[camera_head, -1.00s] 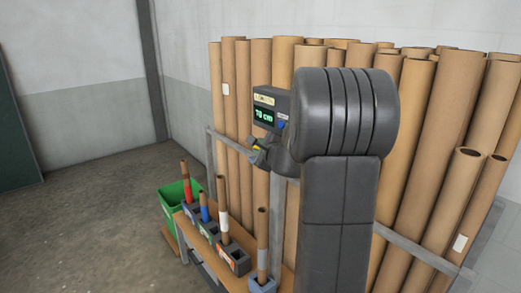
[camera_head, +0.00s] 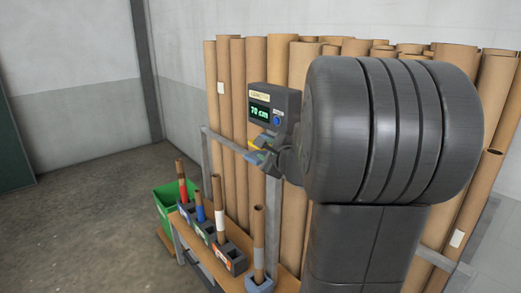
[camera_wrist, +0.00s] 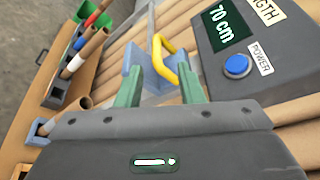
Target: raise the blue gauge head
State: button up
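The blue gauge head (camera_wrist: 150,72) is a blue block with a yellow loop handle (camera_wrist: 184,66), in the upper middle of the wrist view. In the head view it shows only as a small blue patch (camera_head: 262,156), partly hidden by my gripper. My gripper (camera_wrist: 160,76) has two green fingers standing apart, with the gauge head and its handle just beyond and between the tips. I cannot tell whether the fingers touch it. A grey display box (camera_head: 272,112) beside it reads 70 cm and has a blue power button (camera_wrist: 237,66).
Tall brown cardboard tubes (camera_head: 223,90) stand against a grey rail behind the gauge. A low wooden bench (camera_head: 184,232) holds short tubes in blocks, with a green bin (camera_head: 168,203) at its far end. Open floor (camera_head: 80,200) lies to the left.

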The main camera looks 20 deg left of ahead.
jog(key=shift+v, duration=2.15)
jog(key=shift+w+a, duration=0.1)
jog(key=shift+a, duration=0.05)
jog(key=p+x, duration=0.1)
jog(key=x, duration=1.2)
jog(key=shift+w+a+f+p, duration=0.1)
jog(key=shift+w+f+p, duration=0.15)
jog(key=shift+p, duration=0.1)
jog(key=shift+s, duration=0.1)
